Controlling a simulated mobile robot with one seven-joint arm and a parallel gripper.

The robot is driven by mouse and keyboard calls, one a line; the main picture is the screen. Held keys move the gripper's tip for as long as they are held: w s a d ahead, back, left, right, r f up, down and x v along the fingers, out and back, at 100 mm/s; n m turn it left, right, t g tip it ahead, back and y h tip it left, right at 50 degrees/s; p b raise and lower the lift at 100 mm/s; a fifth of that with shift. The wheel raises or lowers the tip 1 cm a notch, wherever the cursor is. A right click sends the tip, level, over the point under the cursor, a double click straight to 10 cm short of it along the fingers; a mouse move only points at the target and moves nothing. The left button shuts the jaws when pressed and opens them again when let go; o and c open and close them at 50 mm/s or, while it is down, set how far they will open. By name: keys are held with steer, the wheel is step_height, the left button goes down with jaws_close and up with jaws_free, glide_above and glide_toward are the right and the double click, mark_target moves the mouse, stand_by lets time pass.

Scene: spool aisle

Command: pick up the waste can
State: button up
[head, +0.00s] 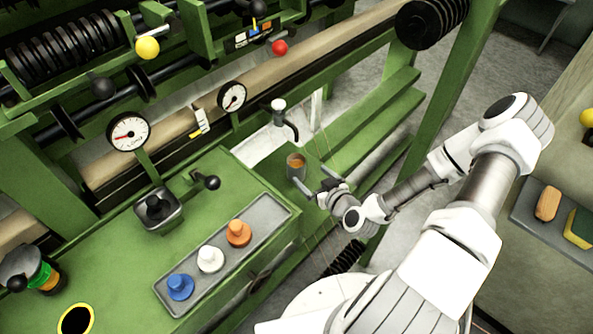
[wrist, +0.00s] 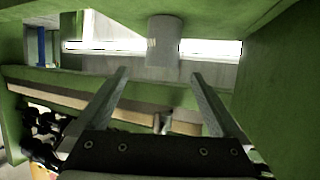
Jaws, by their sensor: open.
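The waste can, a small grey can with orange-brown contents (head: 296,161), stands on the green ledge in the middle of the head view. In the wrist view the can (wrist: 164,40) is a plain grey cylinder at top centre, beyond the fingertips and roughly in line with the gap. My gripper (head: 315,179) is just to the lower right of the can, with its fingers pointing towards it. In the wrist view my gripper (wrist: 161,74) is open, with nothing between its fingers. The can appears apart from the fingers.
A black-spouted tap (head: 281,113) stands behind the can. A grey tray (head: 271,207) holds blue, white and orange pieces on the green bench (head: 110,240). Two gauges (head: 128,132) rise at the left. A side shelf (head: 530,222) with blocks is at the right.

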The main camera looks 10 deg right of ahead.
mark_target(296, 163)
steer(key=x, duration=0.3)
steer(key=b+x, duration=0.1)
steer(key=x, duration=0.6)
steer(key=shift+s+a+r+b, duration=0.1)
steer(key=shift+a+b, duration=0.15)
steer(key=shift+b, duration=0.1)
jaws_close()
